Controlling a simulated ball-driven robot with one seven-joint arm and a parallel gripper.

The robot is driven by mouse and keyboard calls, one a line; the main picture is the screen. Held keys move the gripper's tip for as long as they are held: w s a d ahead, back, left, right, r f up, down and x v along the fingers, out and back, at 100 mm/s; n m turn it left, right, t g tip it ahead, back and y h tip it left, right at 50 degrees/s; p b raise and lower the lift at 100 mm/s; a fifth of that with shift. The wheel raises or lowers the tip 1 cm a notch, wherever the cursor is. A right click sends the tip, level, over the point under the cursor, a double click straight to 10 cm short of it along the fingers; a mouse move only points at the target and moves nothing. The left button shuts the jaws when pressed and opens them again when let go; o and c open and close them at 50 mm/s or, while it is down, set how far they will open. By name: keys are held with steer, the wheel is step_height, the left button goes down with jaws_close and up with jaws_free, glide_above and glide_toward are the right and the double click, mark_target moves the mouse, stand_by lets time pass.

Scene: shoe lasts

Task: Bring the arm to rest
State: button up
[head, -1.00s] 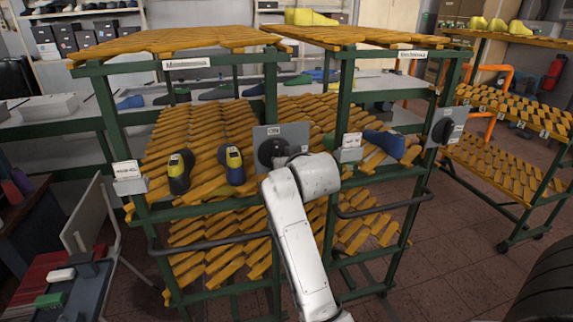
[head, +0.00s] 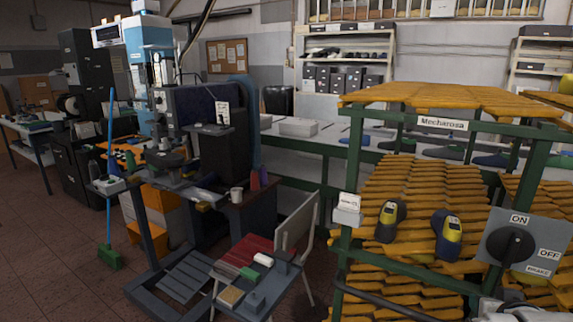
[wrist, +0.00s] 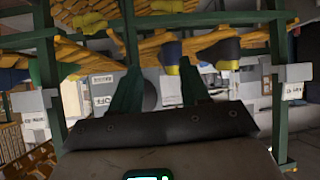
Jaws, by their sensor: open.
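My gripper (wrist: 160,92) shows in the wrist view with two dark green fingers spread apart, open, with nothing held between them. The wrist view looks upside down towards the green-framed rack. In the head view only a pale piece of my arm shows at the bottom right edge, and the gripper is not visible there. The grey switch panel (head: 550,232) with a black knob, marked ON, OFF and BRAKE, stands just above that piece in the picture. Two yellow-and-dark shoe lasts, one on the left (head: 390,221) and one on the right (head: 447,235), lie on the rack's slatted shelf.
The green rack (head: 341,262) with orange slats fills the right side. A small table (head: 238,300) with blocks and a chair (head: 296,228) stand left of it. A blue drill press (head: 148,45) and a green broom (head: 109,257) are farther left. Floor at the lower left is clear.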

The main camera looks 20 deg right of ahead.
steer(key=s+a+f+n+g+y, duration=0.25)
steer(key=s+a+f+y, duration=0.2)
steer(key=a+f, duration=0.85)
steer(key=s+a+f+n+g+y, duration=0.1)
steer(key=s+a+f+n+g, duration=0.1)
steer(key=s+a+f, duration=0.2)
steer(key=s+a+f+n+g+y, duration=0.2)
steer(key=s+a+f, duration=0.2)
steer(key=s+a, duration=0.4)
steer(key=shift+s+f+n, duration=0.35)
steer(key=shift+s+f, duration=0.05)
steer(key=shift+s, duration=0.85)
steer(key=shift+g, duration=0.25)
